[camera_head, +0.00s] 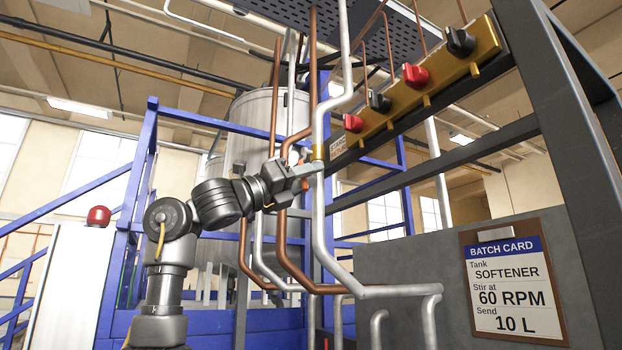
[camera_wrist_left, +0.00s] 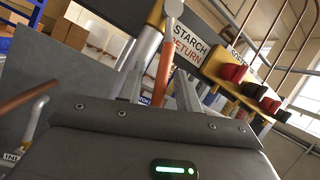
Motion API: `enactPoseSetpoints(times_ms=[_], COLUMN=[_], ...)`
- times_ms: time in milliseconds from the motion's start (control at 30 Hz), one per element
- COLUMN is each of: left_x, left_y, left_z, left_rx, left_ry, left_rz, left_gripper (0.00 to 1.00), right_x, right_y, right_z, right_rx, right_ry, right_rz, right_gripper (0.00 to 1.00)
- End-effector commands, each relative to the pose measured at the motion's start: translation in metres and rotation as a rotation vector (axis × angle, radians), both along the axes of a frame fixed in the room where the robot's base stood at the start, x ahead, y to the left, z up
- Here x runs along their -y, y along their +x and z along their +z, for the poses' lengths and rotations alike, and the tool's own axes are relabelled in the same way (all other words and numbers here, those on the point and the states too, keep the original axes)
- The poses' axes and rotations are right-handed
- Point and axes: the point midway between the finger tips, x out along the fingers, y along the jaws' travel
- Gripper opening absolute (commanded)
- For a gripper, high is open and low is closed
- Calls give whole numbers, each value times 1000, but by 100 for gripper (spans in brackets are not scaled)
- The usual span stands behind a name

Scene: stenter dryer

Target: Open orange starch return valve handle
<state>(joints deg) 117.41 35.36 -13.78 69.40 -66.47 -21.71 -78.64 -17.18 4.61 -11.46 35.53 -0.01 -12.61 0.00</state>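The orange handle (camera_wrist_left: 164,68) stands between the two fingers of my left gripper (camera_wrist_left: 158,90) in the left wrist view. The fingers are apart, with a gap showing beside the handle. A white sign reading STARCH RETURN (camera_wrist_left: 195,45) is just behind it. In the head view my left gripper (camera_head: 312,168) reaches the grey vertical pipe, just below a gold fitting (camera_head: 318,152). My right gripper is in neither view.
A yellow rail (camera_head: 440,75) with red and black knobs runs up to the right. Copper pipes (camera_head: 281,230) and grey pipes stand close around the gripper. A metal tank (camera_head: 262,120) and blue frames are behind. A batch card (camera_head: 510,285) hangs on a grey panel at right.

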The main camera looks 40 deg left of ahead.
Motion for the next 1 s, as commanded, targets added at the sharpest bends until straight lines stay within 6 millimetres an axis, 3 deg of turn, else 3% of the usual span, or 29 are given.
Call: enactPoseSetpoints(times_ms=[200, 500, 1000], left_x=[-21, -41, -44], left_y=[-35, -71, -76], left_z=[-24, -40, -41], left_rx=[4, 2, 1], left_ry=[-1, -1, -2], left_rz=[5, 2, 1], left_gripper=[35, 35, 35], right_x=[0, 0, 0], right_y=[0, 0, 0], right_z=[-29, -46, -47], right_rx=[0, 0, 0], right_ry=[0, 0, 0], right_rz=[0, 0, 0], right_gripper=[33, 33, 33])
